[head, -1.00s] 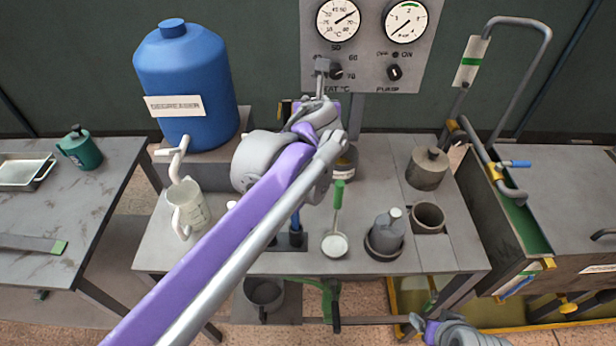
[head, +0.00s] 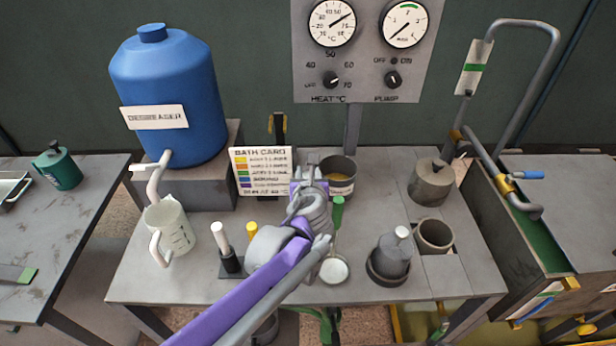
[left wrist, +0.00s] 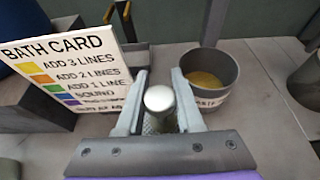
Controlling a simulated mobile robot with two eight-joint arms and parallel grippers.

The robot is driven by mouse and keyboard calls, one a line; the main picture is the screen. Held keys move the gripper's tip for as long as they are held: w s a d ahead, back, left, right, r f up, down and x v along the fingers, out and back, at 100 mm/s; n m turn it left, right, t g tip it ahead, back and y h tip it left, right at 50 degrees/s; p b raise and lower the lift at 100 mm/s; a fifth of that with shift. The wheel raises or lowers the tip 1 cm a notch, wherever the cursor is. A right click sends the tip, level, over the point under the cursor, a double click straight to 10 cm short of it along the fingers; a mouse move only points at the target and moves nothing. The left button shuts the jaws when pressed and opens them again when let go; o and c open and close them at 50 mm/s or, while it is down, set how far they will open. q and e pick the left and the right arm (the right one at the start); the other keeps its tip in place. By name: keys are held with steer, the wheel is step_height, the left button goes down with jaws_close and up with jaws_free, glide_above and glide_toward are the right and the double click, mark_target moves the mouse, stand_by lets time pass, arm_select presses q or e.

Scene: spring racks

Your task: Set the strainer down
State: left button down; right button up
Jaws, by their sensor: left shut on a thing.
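My right gripper is out of view.
The bath card (head: 262,172) stands left of the gripper. A green-handled tool with a pale round head (head: 334,270), a grey bottle (head: 393,256) and an open cup (head: 434,236) are to the front right. A white jug (head: 170,228) stands left.

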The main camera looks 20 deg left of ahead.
arm_select(q)
steer(key=shift+f, duration=0.5)
steer(key=c, duration=0.5)
jaws_free()
steer(key=shift+c, duration=0.2)
steer(key=shift+r, duration=0.2)
steer(key=p+v, duration=0.1)
steer(key=v, duration=1.1)
